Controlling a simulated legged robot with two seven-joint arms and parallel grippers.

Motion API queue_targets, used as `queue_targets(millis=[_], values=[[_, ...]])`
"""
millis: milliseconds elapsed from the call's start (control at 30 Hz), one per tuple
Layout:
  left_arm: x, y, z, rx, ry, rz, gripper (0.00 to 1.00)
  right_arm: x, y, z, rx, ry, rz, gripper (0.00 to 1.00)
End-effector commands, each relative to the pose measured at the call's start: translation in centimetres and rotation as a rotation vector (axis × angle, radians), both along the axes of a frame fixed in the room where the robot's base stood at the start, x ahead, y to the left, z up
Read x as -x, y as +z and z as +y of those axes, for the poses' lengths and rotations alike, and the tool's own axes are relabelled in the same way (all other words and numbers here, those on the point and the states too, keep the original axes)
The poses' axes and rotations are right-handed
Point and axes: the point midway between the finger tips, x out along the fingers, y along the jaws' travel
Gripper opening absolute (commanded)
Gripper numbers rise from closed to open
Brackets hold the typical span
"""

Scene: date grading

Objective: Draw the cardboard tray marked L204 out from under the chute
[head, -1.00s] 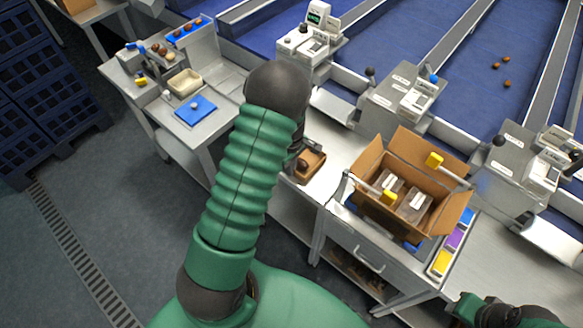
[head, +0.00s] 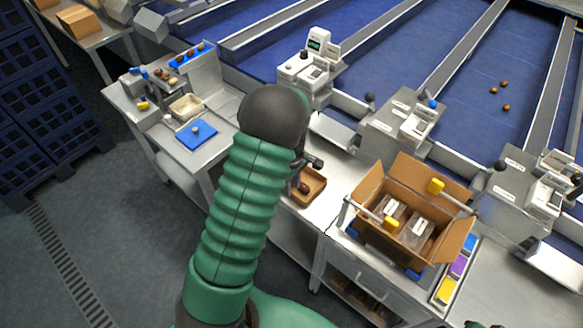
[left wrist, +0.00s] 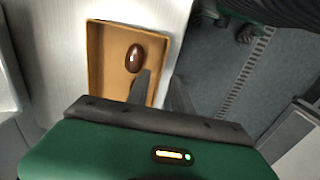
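A small open cardboard tray (head: 315,192) lies on the pale bench in the head view, with a brown date (head: 304,187) in it. No L204 marking is legible. My left gripper (head: 312,163) is at the tray's far edge in the head view. In the left wrist view its fingers (left wrist: 160,88) are apart, one over the tray's inside and one past its side wall; contact cannot be told. A pale chute (head: 330,132) is behind the tray.
An open cardboard box (head: 365,190) with clear packs and yellow-ended handles stands right of the tray. Weighing machines (head: 400,125) line the back. A side bench (head: 180,150) with a blue mat (head: 197,132) is at left. My left arm covers the middle.

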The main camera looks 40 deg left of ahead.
Motion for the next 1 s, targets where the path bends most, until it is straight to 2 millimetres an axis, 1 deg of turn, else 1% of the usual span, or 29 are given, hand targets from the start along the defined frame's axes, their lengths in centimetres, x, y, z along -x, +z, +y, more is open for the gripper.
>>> queue_targets(millis=[33,300,400,500,600,667,1000], values=[[-0.2,1.4,0.0,-0.001,-0.002,-0.005,0.28,0.0,-0.1,0.0,0.000,0.000,0.000,0.36],[-0.2,8.1,0.0,-0.001,-0.003,-0.005,0.28,0.0,-0.3,0.0,0.000,0.000,0.000,0.36],[-0.2,10.2,0.1,-0.001,-0.002,-0.003,0.28,0.0,-0.3,0.0,0.000,0.000,0.000,0.36],[-0.2,11.6,0.1,0.000,-0.002,-0.002,0.28,0.0,-0.3,0.0,0.000,0.000,0.000,0.36],[-0.2,12.4,0.1,0.000,-0.002,0.000,0.28,0.0,-0.3,0.0,0.000,0.000,0.000,0.36],[-0.1,12.6,0.1,0.001,-0.002,0.001,0.28,0.0,-0.3,0.0,0.000,0.000,0.000,0.36],[-0.1,12.6,0.1,0.001,-0.001,0.001,0.28,0.0,-0.3,0.0,0.000,0.000,0.000,0.36]])
